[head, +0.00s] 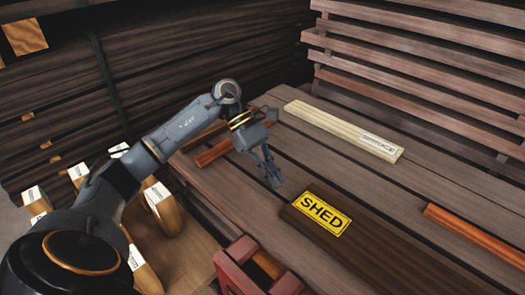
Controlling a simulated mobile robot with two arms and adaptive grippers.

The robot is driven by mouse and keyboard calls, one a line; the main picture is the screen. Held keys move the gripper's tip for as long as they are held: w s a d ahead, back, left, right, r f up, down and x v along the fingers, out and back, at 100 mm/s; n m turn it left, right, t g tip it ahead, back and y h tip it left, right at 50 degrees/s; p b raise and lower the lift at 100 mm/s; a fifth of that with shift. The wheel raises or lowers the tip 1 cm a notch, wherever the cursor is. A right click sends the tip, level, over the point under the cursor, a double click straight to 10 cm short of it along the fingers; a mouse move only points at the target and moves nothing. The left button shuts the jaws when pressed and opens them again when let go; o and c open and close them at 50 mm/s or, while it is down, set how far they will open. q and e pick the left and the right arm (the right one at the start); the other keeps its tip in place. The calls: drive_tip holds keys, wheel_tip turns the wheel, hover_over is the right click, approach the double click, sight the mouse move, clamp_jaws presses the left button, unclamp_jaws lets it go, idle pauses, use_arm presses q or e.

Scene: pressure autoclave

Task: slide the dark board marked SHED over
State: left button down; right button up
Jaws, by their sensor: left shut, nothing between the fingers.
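The dark brown board marked SHED (365,256) lies flat on the slatted wooden table, with a yellow SHED label at its upper left end. Its lower right part runs out toward the bottom edge of the head view. My left gripper (275,181) is shut and empty, pointing down just above and left of the label end. A small gap shows between its fingertips and the board in the picture; whether it touches the table I cannot tell. My right gripper is not in view.
A pale board with a white label (345,131) lies farther back on the table (420,188). Reddish strips lie at the right (475,235) and behind my left gripper (215,152). A red clamp-like object (238,266) is at the front edge. Stacked boards (410,50) rise behind.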

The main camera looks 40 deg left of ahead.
sight(323, 215)
use_arm(q)
drive_tip(key=d, duration=0.1)
drive_tip(key=d+p, duration=0.1)
drive_tip(key=d, duration=0.1)
drive_tip(key=shift+s+d+p, duration=0.3)
drive_tip(key=shift+d, duration=0.35)
drive_tip(key=shift+f, duration=0.1)
drive_tip(key=d+b, duration=0.1)
drive_tip(key=d, duration=0.2)
drive_tip(key=s+d+b, duration=0.1)
drive_tip(key=d+b, duration=0.1)
drive_tip(key=d, duration=0.1)
drive_tip(key=d+b, duration=0.1)
drive_tip(key=d, duration=0.2)
drive_tip(key=shift+s+d+f+b, duration=0.15)
drive_tip(key=shift+s+b, duration=0.15)
drive_tip(key=shift+b, duration=0.05)
